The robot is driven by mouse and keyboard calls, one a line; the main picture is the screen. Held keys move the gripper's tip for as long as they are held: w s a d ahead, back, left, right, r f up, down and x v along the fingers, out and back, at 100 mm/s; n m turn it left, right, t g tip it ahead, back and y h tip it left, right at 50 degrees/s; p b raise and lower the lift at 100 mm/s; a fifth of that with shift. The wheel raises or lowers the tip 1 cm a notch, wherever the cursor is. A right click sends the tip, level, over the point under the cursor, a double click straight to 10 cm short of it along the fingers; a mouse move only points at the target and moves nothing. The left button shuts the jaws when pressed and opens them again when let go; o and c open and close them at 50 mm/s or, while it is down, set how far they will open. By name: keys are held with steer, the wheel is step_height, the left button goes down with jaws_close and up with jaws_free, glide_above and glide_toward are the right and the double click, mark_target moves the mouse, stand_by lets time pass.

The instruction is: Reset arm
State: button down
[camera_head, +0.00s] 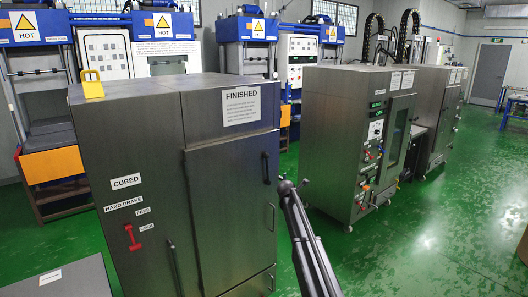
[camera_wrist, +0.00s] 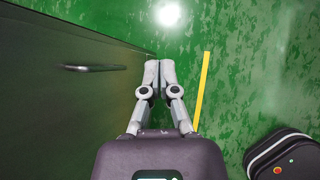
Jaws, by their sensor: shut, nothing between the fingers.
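My gripper (camera_wrist: 160,72) is in the wrist view with its two light grey fingers closed together and nothing between them. It hangs over the green floor (camera_wrist: 235,60), just right of a dark cabinet side with a bar handle (camera_wrist: 93,68). In the head view my dark arm rises from the bottom edge, in front of the gap between the FINISHED cabinet (camera_head: 235,190) and the machine on the right. The fingers are too small to make out clearly there.
The grey machine with knobs and displays (camera_head: 335,130) stands to the right. The CURED cabinet face has a red hand-brake lever (camera_head: 133,238). Blue HOT presses (camera_head: 40,28) line the back. A yellow floor line (camera_wrist: 203,90) runs right of my gripper. Open green floor lies at the right.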

steer(key=s+f+m+g+y, duration=0.2)
steer(key=s+m, duration=1.1)
steer(key=s, duration=1.2)
steer(key=s+f+m+g+y, duration=0.2)
steer(key=s+m, duration=1.1)
steer(key=s, duration=1.3)
steer(key=g, duration=0.2)
steer(key=shift+s+d+f+g, duration=0.15)
steer(key=shift+s+d+g, duration=0.1)
steer(key=shift+d+g, duration=0.15)
